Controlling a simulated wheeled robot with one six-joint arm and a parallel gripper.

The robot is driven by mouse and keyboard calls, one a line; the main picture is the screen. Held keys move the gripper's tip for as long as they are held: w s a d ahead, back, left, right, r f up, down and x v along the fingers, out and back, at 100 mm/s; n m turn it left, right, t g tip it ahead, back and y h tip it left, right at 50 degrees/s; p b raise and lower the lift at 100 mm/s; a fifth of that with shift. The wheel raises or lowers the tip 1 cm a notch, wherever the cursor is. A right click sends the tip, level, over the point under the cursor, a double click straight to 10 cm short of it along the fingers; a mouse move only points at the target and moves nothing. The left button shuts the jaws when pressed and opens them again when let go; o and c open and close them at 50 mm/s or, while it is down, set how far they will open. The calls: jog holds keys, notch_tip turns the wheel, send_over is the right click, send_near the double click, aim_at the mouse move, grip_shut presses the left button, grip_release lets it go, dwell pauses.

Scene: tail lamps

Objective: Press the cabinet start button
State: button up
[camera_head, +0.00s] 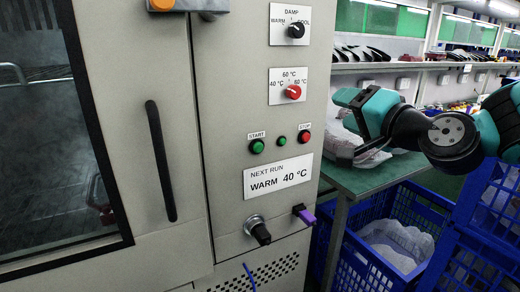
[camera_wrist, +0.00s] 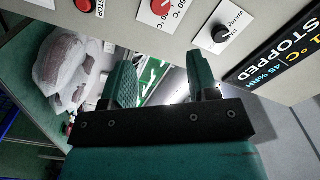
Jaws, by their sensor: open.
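The cabinet (camera_head: 225,180) fills the left of the head view. Its green START button (camera_head: 257,146) sits on the front panel below the dials. A small green lamp or button (camera_head: 282,141) is to its right, then the red STOP button (camera_head: 304,137), which also shows at the top of the wrist view (camera_wrist: 83,5). My gripper (camera_wrist: 162,85) is open, with nothing seen between its fingers. In the head view my arm is right of the cabinet, apart from the START button. The START button is not in the wrist view.
A DAMP knob (camera_head: 296,30), red temperature knob (camera_head: 293,92) and "WARM 40 °C" label (camera_head: 278,177) are on the panel. A display (camera_wrist: 275,50) reads STOPPED. A lower knob (camera_head: 258,230) and purple key (camera_head: 304,214) stick out. Bagged items lie on a green table (camera_head: 365,180); blue crates (camera_head: 365,265) stand below.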

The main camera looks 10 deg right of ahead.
grip_shut()
dwell(1.5)
